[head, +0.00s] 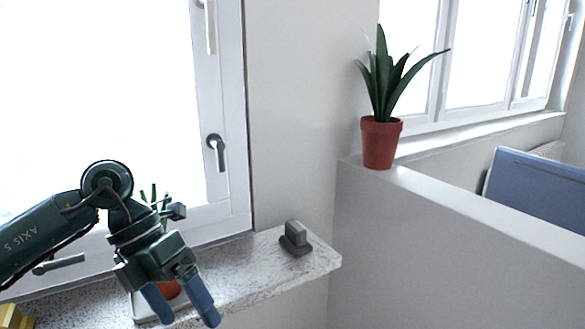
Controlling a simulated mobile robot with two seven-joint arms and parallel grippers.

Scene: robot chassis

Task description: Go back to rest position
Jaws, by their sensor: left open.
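My left arm comes in from the left, and my left gripper (184,306) hangs over the speckled window sill (225,278), fingers pointing down. Its two blue fingers are apart, with nothing visible between them. A small plant in a red pot (170,289) is behind the gripper, and my wrist and fingers hide much of it. The pot seems to stand on a light grey base (141,308). My right gripper is not in view.
A small grey object (295,238) stands near the sill's right end. A potted plant (380,143) stands on the white partition wall (440,215). A yellow object (12,317) is at the lower left. Window handles (217,152) jut out behind. The sill between gripper and grey object is clear.

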